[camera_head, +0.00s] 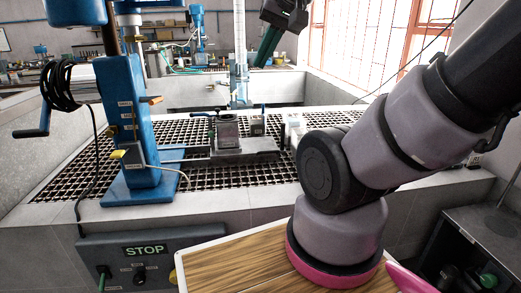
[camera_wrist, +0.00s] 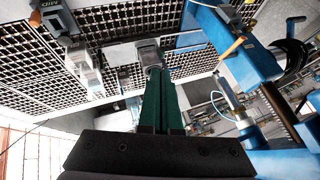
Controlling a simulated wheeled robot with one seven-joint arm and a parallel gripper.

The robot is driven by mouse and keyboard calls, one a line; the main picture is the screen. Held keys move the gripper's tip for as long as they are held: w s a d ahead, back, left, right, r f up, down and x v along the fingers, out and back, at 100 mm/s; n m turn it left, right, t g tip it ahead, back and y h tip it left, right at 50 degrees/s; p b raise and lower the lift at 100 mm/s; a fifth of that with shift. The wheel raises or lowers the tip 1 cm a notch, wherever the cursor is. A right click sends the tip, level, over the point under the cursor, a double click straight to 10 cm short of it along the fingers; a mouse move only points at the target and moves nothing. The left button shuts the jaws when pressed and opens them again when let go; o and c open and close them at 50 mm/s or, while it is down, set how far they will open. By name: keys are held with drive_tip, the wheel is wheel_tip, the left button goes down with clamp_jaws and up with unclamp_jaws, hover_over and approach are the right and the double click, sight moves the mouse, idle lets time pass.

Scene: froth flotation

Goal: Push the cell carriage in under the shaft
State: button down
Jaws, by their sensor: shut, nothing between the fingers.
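The cell carriage (camera_head: 255,148) is a flat grey slide on the grating, right of the blue machine stand (camera_head: 125,125), apart from its column. A grey cell (camera_head: 228,128) sits upright on it, and rails run left to the stand. My gripper (camera_head: 261,62) has green fingers, shut and empty, up behind the carriage in the head view. In the wrist view, my gripper's fingertips (camera_wrist: 152,68) overlap the cell; contact cannot be told. A silvery shaft (camera_wrist: 226,92) hangs beside the blue stand in the wrist view. I cannot make out the shaft in the head view.
Small labelled containers (camera_head: 257,126) and a pale one (camera_head: 296,125) stand right of the cell. A black cable coil (camera_head: 62,85) and crank hang left. The grating (camera_head: 75,165) is otherwise largely clear.

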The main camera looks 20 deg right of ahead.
idle(0.4)
drive_tip(key=c, duration=1.1)
unclamp_jaws()
drive_tip(key=o, duration=0.3)
drive_tip(key=shift+w+d, duration=0.15)
drive_tip(key=shift+w, duration=0.2)
drive_tip(key=shift+o, duration=0.2)
drive_tip(key=g+h, duration=0.2)
drive_tip(key=g, duration=0.5)
hover_over(282, 150)
drive_tip(key=shift+m, duration=0.4)
drive_tip(key=f, duration=2.2)
drive_tip(key=shift+w+d+f, duration=0.15)
drive_tip(key=shift+w+d, duration=0.05)
drive_tip(key=shift+w, duration=0.2)
wheel_tip(282, 150, down, 11)
drive_tip(key=shift+r, duration=0.2)
drive_tip(key=shift+c, duration=0.4)
